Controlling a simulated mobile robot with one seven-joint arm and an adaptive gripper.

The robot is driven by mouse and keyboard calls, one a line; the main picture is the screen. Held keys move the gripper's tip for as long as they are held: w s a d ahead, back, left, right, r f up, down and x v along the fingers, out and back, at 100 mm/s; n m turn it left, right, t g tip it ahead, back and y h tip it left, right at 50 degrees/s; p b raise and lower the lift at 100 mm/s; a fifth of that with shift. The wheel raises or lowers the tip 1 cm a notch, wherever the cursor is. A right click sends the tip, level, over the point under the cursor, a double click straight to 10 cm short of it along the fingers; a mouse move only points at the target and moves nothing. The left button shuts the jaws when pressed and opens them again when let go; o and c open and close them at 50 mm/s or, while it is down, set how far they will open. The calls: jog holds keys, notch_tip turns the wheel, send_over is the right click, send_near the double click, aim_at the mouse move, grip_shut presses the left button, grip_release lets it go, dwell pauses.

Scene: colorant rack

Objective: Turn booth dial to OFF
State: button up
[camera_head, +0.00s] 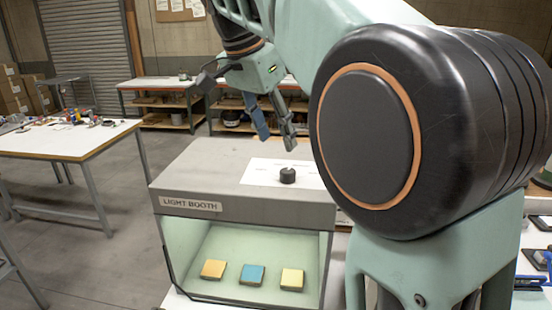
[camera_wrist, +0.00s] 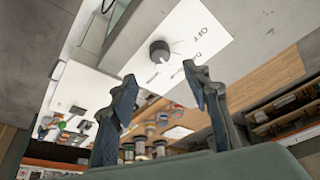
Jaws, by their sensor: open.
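The light booth (camera_head: 232,197) is a grey box with a lit, pale green inside. Its dial (camera_head: 287,175) is a small black knob on a white panel (camera_head: 258,172) on top. In the wrist view the dial (camera_wrist: 159,51) stands on the panel with printed marks around it, one of them reading OFF (camera_wrist: 200,38). I cannot tell for sure which mark it points to. My gripper (camera_head: 277,143) is open and empty, above the dial and apart from it. In the wrist view my gripper's fingertips (camera_wrist: 160,72) show below the dial, one to each side.
Three small blocks, yellow-orange, blue (camera_head: 252,275) and pale yellow, lie inside the booth. A white table (camera_head: 50,142) with small items stands at the left. Shelved benches (camera_head: 160,85) stand at the back. My arm covers the right side of the head view.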

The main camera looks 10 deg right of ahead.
aim_at(288, 171)
jog(key=x, duration=1)
jog(key=shift+r, duration=0.1)
jog(key=shift+a, duration=0.1)
jog(key=c, duration=1.2)
jog(key=shift+o, duration=0.2)
